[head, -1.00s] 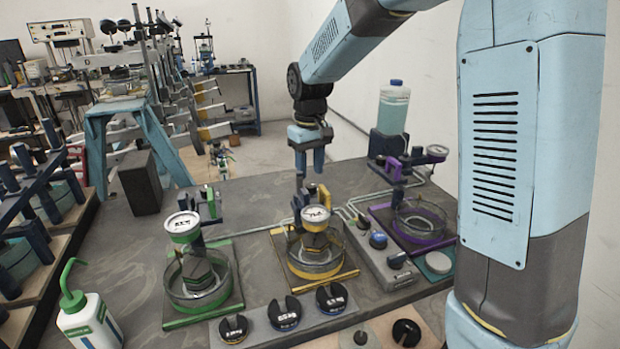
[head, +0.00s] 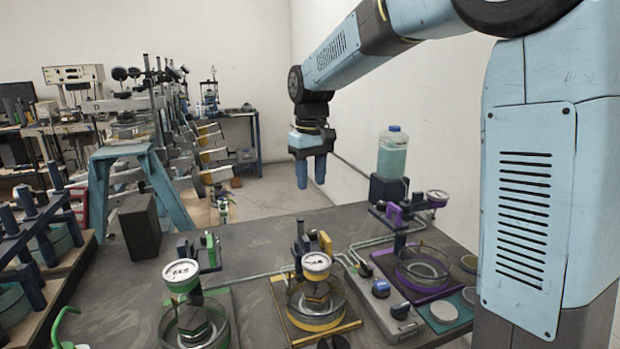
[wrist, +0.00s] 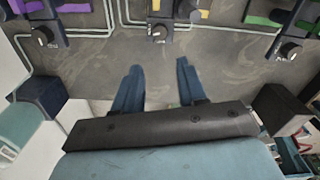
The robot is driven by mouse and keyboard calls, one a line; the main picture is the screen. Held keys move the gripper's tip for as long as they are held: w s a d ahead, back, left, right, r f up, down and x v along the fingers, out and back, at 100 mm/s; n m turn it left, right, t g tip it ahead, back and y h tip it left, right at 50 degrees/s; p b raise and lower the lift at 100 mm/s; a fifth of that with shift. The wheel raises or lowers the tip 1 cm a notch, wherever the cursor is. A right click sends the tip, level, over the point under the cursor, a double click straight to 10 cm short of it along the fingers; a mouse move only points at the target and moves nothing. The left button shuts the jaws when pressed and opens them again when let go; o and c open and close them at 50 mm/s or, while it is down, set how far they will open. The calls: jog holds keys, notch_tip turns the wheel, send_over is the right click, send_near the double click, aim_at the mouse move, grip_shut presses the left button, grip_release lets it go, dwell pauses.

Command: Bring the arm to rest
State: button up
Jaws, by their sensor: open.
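My gripper (head: 311,172) hangs at the end of the arm, fingers pointing down, above the far part of the grey bench in the head view. Its two blue fingers are apart with nothing between them. In the wrist view the open fingers (wrist: 157,78) show against the bare bench top (wrist: 215,72). The gripper is clear of the yellow lever frame (head: 318,306), the green lever frame (head: 186,312) and the purple lever frame (head: 425,268), which stand nearer on the bench. Nothing is in its grasp.
A bottle of pale liquid (head: 393,155) stands on a dark block at the back right, close to the gripper's right. A dark box (head: 139,227) stands at the left bench edge. A white wall lies behind. The bench's back middle is free.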

jog(key=s+d+r+m+t, duration=0.3)
jog(key=s+d+r, duration=0.1)
jog(key=s+d, duration=0.7)
jog(key=s+d+f+m+t, duration=0.1)
jog(key=s+d, duration=0.2)
jog(key=s, duration=0.4)
jog(key=s+d+f+m+t, duration=0.1)
jog(key=s+d, duration=0.3)
jog(key=s, duration=0.4)
jog(key=shift+d+f+m+t, duration=0.2)
jog(key=shift+f+m+t, duration=0.1)
jog(key=shift+f+m, duration=0.2)
